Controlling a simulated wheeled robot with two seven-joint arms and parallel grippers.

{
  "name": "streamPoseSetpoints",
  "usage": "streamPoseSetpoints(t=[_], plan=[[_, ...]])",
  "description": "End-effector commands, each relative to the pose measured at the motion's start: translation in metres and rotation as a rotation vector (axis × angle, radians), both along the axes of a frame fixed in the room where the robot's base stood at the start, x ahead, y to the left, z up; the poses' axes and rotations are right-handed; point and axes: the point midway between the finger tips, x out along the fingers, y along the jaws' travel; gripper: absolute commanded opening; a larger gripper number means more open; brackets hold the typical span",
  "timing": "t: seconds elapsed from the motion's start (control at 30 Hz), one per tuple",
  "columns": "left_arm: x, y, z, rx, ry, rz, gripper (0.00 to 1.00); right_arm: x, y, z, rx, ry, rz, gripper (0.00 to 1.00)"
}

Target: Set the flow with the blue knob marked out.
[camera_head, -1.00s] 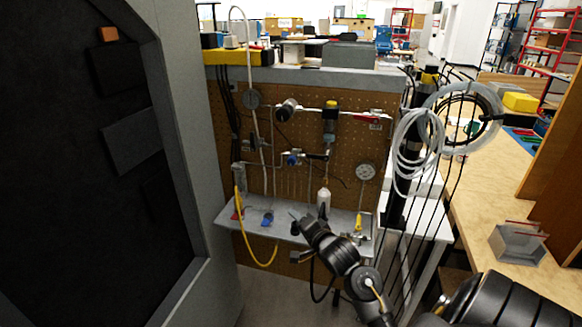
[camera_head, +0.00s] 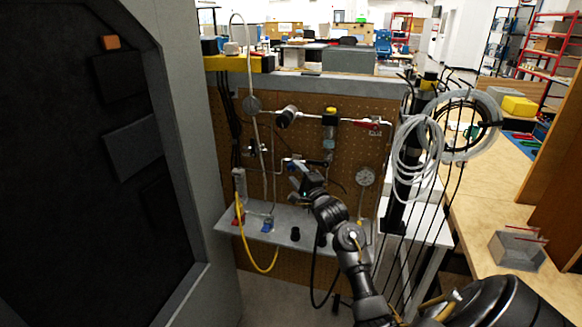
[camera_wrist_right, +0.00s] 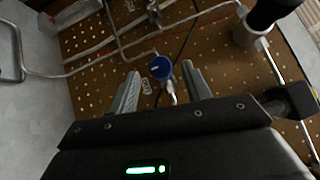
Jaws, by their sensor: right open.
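The blue knob (camera_wrist_right: 160,67) is round with a white mark on its face. It sits on thin metal tubing at the perforated brown board, beside a small pale label (camera_wrist_right: 145,85) that I cannot read. My right gripper (camera_wrist_right: 161,74) is open, with a grey finger on each side of the knob in the right wrist view. The fingers look apart from the knob; the exact depth is unclear. In the head view my right gripper (camera_head: 303,177) is at the middle of the board and largely covers the knob. My left gripper is not in view.
Pipes, a red-handled valve (camera_head: 373,125) and a dial gauge (camera_head: 365,176) are close by on the board. A grey shelf (camera_head: 315,222) with small parts runs below. Coiled white tubing (camera_head: 416,155) hangs at the right. A dark cabinet (camera_head: 90,200) fills the left.

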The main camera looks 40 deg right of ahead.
Motion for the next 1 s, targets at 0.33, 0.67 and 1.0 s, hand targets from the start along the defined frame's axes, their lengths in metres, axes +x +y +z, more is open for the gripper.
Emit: streamPoseSetpoints(t=[0.33, 0.67, 1.0], plan=[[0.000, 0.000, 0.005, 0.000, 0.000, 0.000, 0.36, 0.038, -0.008, 0.006, -0.002, 0.000, -0.001, 0.49], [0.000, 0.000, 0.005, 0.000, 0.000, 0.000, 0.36, 0.040, -0.008, 0.006, -0.002, 0.000, -0.001, 0.46], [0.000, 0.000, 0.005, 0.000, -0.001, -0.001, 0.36, 0.039, -0.008, 0.005, -0.002, 0.000, -0.001, 0.04]])
